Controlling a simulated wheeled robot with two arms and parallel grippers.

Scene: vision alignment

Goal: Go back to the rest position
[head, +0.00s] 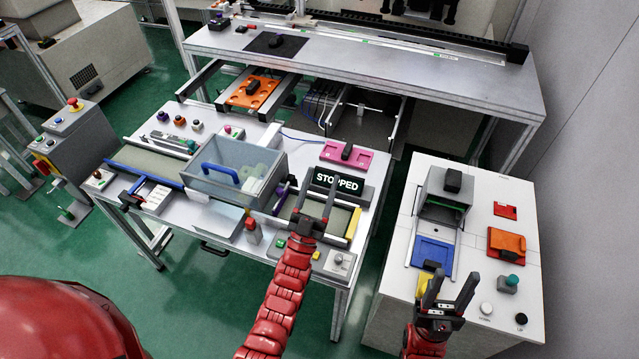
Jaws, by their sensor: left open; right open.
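My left gripper (315,204) is at the end of a red arm that reaches up from the bottom. It is open, with two dark fingers apart and nothing seen between them. It is over the right part of the white workbench (205,236), in front of a black sign (337,184) reading STOPPED. My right gripper (453,282) is open and empty, fingers pointing up in the picture. It shows in front of the white cabinet (385,318) at the right, near a blue plate (433,252) and a yellow piece (424,284). Whether either gripper touches anything cannot be told.
A grey bin (215,190) with a blue handle stands mid-bench. A pink plate (347,156) lies behind the sign. The cabinet carries an orange block (507,243) and a green-topped button (510,281). A grey table (370,65) stands behind. Green floor shows between the bench and cabinet.

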